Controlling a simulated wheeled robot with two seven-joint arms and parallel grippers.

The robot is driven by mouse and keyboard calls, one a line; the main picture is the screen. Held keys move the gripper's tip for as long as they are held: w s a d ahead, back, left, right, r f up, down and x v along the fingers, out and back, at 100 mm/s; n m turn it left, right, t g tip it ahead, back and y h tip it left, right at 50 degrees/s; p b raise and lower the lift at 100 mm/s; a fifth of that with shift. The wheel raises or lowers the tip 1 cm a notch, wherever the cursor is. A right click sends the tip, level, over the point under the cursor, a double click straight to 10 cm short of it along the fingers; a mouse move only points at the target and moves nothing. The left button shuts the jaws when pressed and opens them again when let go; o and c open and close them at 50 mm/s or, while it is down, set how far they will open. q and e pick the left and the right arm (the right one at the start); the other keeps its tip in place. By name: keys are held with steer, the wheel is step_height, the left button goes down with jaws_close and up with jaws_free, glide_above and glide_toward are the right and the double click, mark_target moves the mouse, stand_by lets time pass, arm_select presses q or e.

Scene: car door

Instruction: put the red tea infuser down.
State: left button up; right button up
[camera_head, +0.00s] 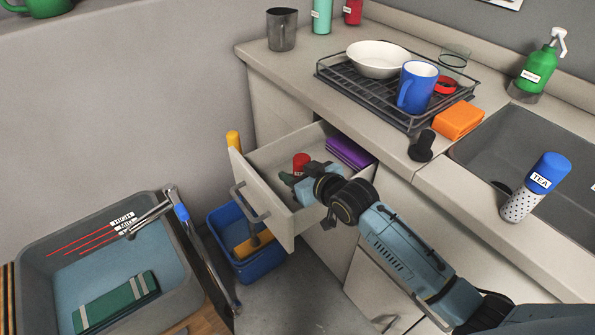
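A small red cylinder with a white label (300,164), which looks like the red tea infuser, is inside the open drawer (263,192). My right gripper (302,179) reaches into the drawer from the right, with its fingertips at the red thing. The fingers are small and partly hidden by the wrist, so I cannot tell whether they grip it or are only beside it. A dark green thing (286,178) lies by the fingertips. My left gripper is out of view.
A folded purple cloth (349,153) lies at the drawer's right side. The drawer front and its handle (250,203) stick out over a blue bin (243,263).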

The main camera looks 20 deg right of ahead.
steer(key=shift+o, duration=0.8)
steer(key=shift+r, duration=0.25)
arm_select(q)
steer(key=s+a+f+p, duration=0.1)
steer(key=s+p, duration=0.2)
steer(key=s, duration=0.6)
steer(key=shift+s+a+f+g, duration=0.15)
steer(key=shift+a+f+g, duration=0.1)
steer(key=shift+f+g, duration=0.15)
arm_select(e)
steer(key=v, duration=1.2)
